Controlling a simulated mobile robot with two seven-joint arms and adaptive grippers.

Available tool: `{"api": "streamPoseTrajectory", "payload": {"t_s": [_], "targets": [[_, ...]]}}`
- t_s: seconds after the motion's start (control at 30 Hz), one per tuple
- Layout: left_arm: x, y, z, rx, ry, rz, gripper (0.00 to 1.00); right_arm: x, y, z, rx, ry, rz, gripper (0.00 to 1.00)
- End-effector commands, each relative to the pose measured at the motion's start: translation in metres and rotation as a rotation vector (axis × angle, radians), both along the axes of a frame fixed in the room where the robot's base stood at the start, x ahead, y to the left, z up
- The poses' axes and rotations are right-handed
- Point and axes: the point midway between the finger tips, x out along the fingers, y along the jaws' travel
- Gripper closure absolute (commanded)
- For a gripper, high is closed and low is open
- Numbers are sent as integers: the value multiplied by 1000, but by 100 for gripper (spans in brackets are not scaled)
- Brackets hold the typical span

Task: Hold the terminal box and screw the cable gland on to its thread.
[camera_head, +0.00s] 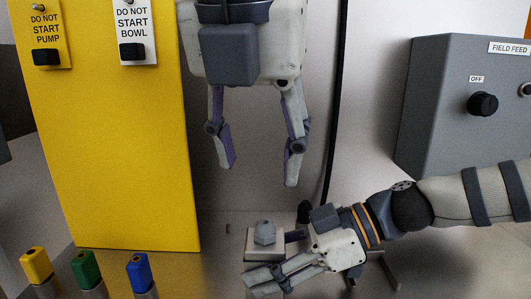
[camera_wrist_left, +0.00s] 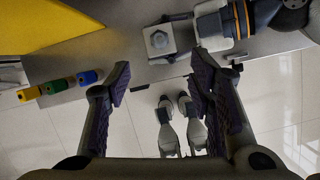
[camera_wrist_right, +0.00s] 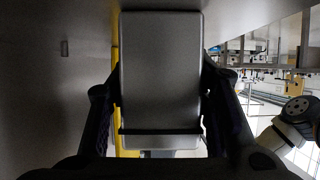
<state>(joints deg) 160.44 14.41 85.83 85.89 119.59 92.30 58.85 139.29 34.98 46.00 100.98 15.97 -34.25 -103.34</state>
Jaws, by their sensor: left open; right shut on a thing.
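The terminal box (camera_head: 255,253) is a small light grey block low in the middle of the head view. A grey hexagonal cable gland (camera_head: 264,232) sits upright on its top; how far it is on the thread cannot be told. My right gripper (camera_head: 270,263) is shut on the box from the right, and the box (camera_wrist_right: 160,70) fills the space between its fingers in the right wrist view. My left gripper (camera_head: 260,174) is open and empty, pointing down above the gland. The left wrist view shows the gland (camera_wrist_left: 160,39) ahead of its fingers.
A yellow panel (camera_head: 110,140) with two labelled switches stands at the left. A grey switch box (camera_head: 450,110) is at the right. The space between my left gripper and the gland is clear.

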Motion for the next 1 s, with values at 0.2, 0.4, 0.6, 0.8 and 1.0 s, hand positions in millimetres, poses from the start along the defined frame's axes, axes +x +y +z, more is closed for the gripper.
{"api": "streamPoseTrajectory", "payload": {"t_s": [0.2, 0.4, 0.6, 0.8, 1.0], "targets": [[-3, -2, -13, -30, -28, 147, 52, 0, -1, -5, -7, 3, 0, 100], [9, -3, -43, -30, -26, 150, 52, 0, -1, -5, -7, 3, 0, 100], [24, -5, -79, -31, -25, 148, 52, 0, -1, -5, -7, 3, 0, 100], [36, -6, -107, -32, -26, 148, 52, 0, -1, -5, -7, 3, 0, 100], [41, -6, -119, -32, -28, 148, 52, 0, -1, -5, -7, 3, 0, 100]]}}
